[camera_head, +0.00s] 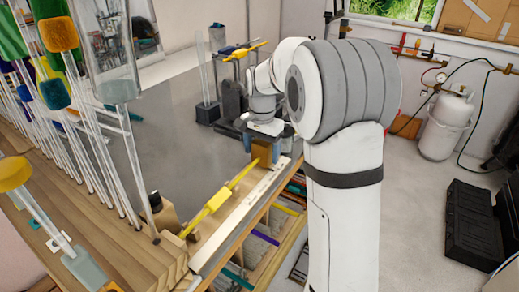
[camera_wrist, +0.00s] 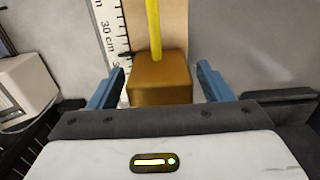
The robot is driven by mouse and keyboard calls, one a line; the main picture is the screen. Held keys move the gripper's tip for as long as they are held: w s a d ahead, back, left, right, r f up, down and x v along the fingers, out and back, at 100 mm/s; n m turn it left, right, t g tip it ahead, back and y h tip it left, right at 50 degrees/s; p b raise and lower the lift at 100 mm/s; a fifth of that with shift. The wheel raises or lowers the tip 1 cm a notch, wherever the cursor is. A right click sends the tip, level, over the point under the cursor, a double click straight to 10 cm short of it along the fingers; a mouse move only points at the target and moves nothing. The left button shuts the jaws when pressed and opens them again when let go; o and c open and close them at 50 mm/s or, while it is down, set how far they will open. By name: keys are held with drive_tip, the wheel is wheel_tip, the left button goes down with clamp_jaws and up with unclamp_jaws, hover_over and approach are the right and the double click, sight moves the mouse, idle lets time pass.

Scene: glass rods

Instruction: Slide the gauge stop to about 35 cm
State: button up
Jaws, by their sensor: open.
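The gauge stop is a brown-gold block (camera_wrist: 162,82) on a light wooden rail, with a yellow rod (camera_wrist: 153,25) meeting its far face. It also shows in the head view (camera_head: 262,152), below my gripper (camera_head: 264,138). In the wrist view, the blue fingers of my gripper (camera_wrist: 160,70) are open, one on each side of the block, with gaps between. A white scale (camera_wrist: 109,22) runs along the block's left. A small dark pointer at the block's left lies near the 30 cm print; the exact reading is unclear.
In the head view, a rack of glass rods with coloured ends (camera_head: 75,90) stands left on the wooden bench (camera_head: 60,195). A grey sheet (camera_head: 185,125) lies beyond the rail. Shelves with rods sit below the bench edge. A black case (camera_head: 473,222) is on the floor right.

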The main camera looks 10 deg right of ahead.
drive_tip(key=shift+c, duration=0.4)
drive_tip(key=c, duration=1.3)
drive_tip(key=shift+w+d+r+p, duration=0.15)
drive_tip(key=shift+w+d+p, duration=0.35)
drive_tip(key=shift+w+d, duration=0.6)
drive_tip(key=shift+w, duration=0.05)
drive_tip(key=o, duration=1.4)
wheel_tip(320, 180, up, 8)
drive_tip(key=shift+s+f+b, duration=0.1)
drive_tip(key=shift+f+b, duration=0.1)
drive_tip(key=shift+b, duration=0.2)
drive_tip(key=shift+f, duration=0.1)
